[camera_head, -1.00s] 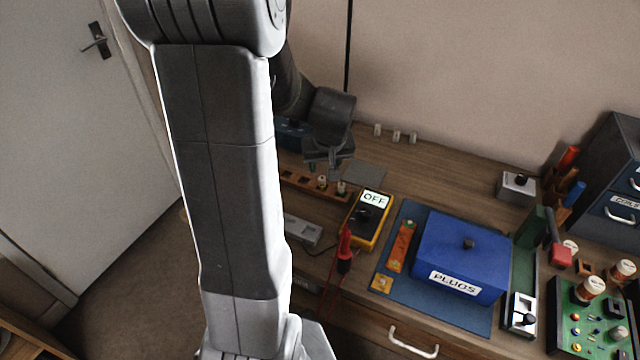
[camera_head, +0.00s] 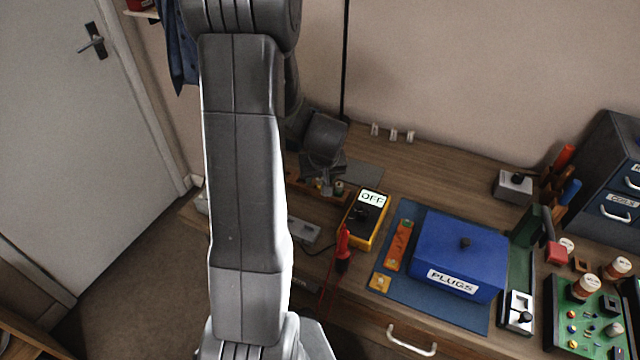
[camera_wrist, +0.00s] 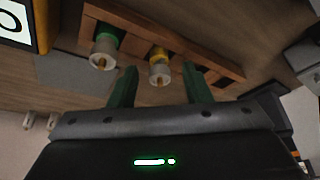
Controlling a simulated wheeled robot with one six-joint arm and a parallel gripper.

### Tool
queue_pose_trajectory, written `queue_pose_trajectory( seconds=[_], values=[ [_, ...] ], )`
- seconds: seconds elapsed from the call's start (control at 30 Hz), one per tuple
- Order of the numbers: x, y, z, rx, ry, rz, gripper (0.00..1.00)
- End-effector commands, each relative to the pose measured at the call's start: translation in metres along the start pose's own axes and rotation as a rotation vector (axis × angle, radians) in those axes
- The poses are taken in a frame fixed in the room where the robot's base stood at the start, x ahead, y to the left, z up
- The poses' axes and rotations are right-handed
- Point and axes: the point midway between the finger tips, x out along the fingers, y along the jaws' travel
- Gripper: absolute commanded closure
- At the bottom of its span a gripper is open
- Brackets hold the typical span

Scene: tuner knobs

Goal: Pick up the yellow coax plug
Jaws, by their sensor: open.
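The yellow coax plug (camera_wrist: 159,66) shows in the wrist view, a pale cylinder with a yellow band, standing in a wooden rack (camera_wrist: 215,62). My gripper (camera_wrist: 160,80) is open and empty, with one green finger on each side of the plug in that picture. I cannot tell whether the fingers reach around it or stop short. A similar plug with a green band (camera_wrist: 104,50) stands in the same rack, to the left, outside the fingers. In the head view my gripper (camera_head: 322,176) is low over the rack and hides most of it, including the yellow plug.
A yellow multimeter reading OFF (camera_head: 365,217) stands close to the rack. A blue PLUGS box (camera_head: 460,250) sits on a blue mat to the right. A grey device (camera_head: 303,231) lies in front of the rack. Bench space behind the multimeter is clear.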

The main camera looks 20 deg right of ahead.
Motion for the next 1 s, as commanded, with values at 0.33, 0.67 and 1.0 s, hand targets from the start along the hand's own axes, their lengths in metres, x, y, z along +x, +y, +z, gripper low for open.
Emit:
queue_pose_trajectory(
  seconds=[0.33,0.67,1.0],
  values=[
    [0.000,0.000,0.000,0.000,0.000,0.000,0.99],
    [-0.003,0.000,-0.002,-0.001,0.002,0.001,1.00],
    [-0.052,0.000,-0.022,-0.002,0.006,0.002,1.00]
  ],
)
